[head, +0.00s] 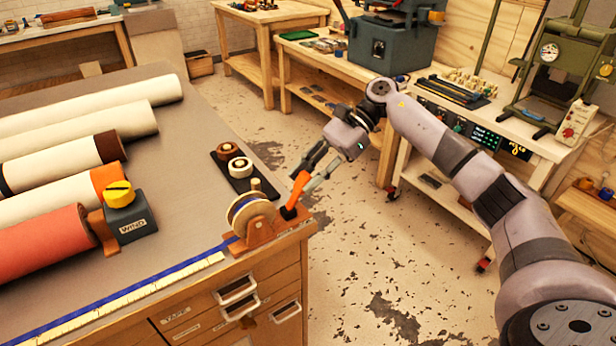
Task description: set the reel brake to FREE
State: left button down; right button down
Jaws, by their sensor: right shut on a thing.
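A tape reel (252,218) in a copper-brown stand sits at the bench's near right corner, with blue ribbon running from it to the left. Beside it, at the right edge, the orange brake lever (297,190) rises from a small dark base (289,212), tilted slightly right at its top. My right gripper (304,176) reaches in from the right and is shut on the upper part of the orange lever. Its fingers partly hide the lever's top. No FREE marking is readable. My left gripper is not in view.
Several foil and paper rolls (75,110) lie on the left of the bench, by a grey WIND box with a yellow knob (119,195). A black tray (225,155) holds small tape rolls. Drawers (240,300) front the bench. Open floor (390,240) lies to the right.

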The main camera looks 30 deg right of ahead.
jog(key=shift+f, duration=0.1)
jog(key=c, duration=1.3)
grip_release()
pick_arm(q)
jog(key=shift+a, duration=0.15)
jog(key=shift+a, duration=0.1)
pick_arm(e)
jog(key=shift+d, duration=0.15)
jog(key=v, duration=1.2)
